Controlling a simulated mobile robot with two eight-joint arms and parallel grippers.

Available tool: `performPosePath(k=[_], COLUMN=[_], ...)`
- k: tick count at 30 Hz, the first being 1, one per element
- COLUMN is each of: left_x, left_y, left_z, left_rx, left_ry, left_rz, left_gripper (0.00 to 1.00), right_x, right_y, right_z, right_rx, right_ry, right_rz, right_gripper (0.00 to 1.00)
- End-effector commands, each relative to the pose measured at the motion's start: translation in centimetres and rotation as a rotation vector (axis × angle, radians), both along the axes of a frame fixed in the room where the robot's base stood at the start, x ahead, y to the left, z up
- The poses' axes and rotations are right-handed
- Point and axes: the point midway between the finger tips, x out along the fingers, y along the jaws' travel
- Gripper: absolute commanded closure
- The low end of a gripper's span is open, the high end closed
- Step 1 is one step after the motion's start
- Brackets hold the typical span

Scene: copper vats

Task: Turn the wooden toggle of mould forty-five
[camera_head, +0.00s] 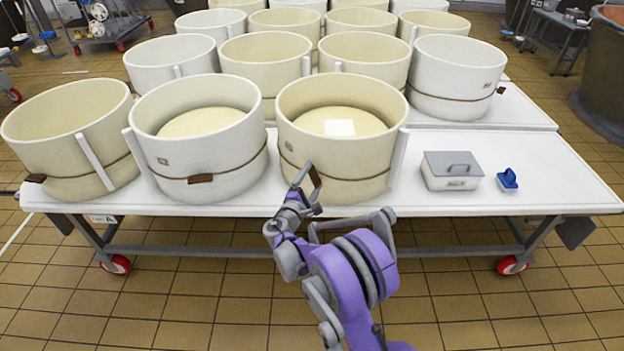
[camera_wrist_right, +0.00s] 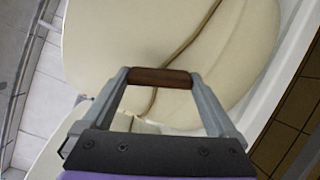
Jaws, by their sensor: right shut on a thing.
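My right gripper (camera_head: 308,178) is at the front of the cream mould (camera_head: 345,165) at the right of the front row. In the right wrist view my right gripper (camera_wrist_right: 160,77) is shut on a brown wooden toggle (camera_wrist_right: 162,78), which lies crosswise between the two fingertips. A brown cord (camera_wrist_right: 190,40) runs round the pale mould wall (camera_wrist_right: 110,35) and meets the toggle. The mould stands upright and holds a pale cheese with a white square on top. Its number cannot be read. My left gripper is not in view.
Two more moulds stand left on the white table (camera_head: 450,205), a middle one (camera_head: 190,165) with its own toggle (camera_head: 201,178) and a left one (camera_head: 70,165). A grey-lidded box (camera_head: 452,183) and a blue brush (camera_head: 507,178) lie right. More moulds stand behind.

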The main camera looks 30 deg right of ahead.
Motion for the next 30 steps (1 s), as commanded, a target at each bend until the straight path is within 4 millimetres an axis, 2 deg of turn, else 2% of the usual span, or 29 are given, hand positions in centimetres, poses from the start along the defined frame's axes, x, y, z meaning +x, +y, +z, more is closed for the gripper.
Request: performPosePath(k=[15,30], left_x=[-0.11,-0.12], left_y=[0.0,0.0], left_z=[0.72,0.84], left_rx=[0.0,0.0], left_ry=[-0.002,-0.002], left_rz=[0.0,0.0], left_gripper=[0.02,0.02], right_x=[-0.01,0.01], right_y=[0.08,0.09], right_z=[-0.01,-0.04], right_rx=[0.21,0.254], right_ry=[-0.282,-0.342], right_rz=[0.001,0.001], right_gripper=[0.62,0.62])
